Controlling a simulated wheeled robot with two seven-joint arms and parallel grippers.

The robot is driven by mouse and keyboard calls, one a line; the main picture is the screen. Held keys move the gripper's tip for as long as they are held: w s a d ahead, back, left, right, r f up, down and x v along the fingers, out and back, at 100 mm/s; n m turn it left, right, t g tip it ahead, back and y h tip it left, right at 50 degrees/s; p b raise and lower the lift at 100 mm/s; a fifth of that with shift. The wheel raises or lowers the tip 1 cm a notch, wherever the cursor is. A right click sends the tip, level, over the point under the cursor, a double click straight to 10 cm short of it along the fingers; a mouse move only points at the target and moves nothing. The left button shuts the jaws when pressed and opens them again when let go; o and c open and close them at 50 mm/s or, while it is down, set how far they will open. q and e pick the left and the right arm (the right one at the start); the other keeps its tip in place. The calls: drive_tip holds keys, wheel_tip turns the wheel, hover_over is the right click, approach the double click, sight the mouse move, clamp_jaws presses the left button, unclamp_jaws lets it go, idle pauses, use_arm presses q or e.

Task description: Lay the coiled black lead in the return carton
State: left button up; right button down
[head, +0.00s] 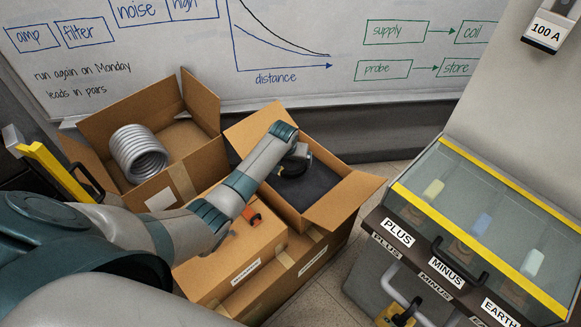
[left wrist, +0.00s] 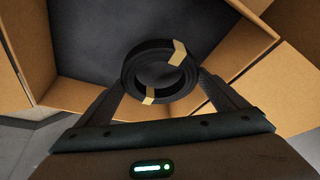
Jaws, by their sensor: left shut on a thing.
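The coiled black lead (left wrist: 160,72) is a round black ring with tan tape bands. My left gripper (left wrist: 160,85) is shut on it, with one finger at each side of the coil. In the head view the coil (head: 292,167) hangs from the left gripper (head: 297,158) over an open carton (head: 345,195) with a dark floor. The left wrist view shows this carton's dark floor (left wrist: 85,40) and cardboard walls behind the coil. I cannot tell whether the coil touches the floor. No label naming the return carton is readable. My right gripper is not in view.
Another open carton (head: 205,100) at the left holds a silvery metal coil (head: 138,153). Closed labelled cartons (head: 235,265) stand in front, with a small orange item (head: 252,215) on top. A glass-lidded case (head: 480,220) marked PLUS, MINUS, EARTH stands at the right. A whiteboard (head: 300,50) is behind.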

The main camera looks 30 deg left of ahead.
use_arm(q)
wheel_tip(320, 180, down, 3)
drive_tip(key=shift+f, duration=0.3)
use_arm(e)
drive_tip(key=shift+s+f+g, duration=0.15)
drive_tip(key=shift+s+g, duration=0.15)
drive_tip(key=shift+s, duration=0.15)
use_arm(q)
drive_tip(key=shift+f+b, duration=0.2)
drive_tip(key=shift+b, duration=0.1)
drive_tip(key=o, duration=0.9)
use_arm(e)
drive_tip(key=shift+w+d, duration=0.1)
use_arm(q)
drive_tip(key=shift+r, duration=0.15)
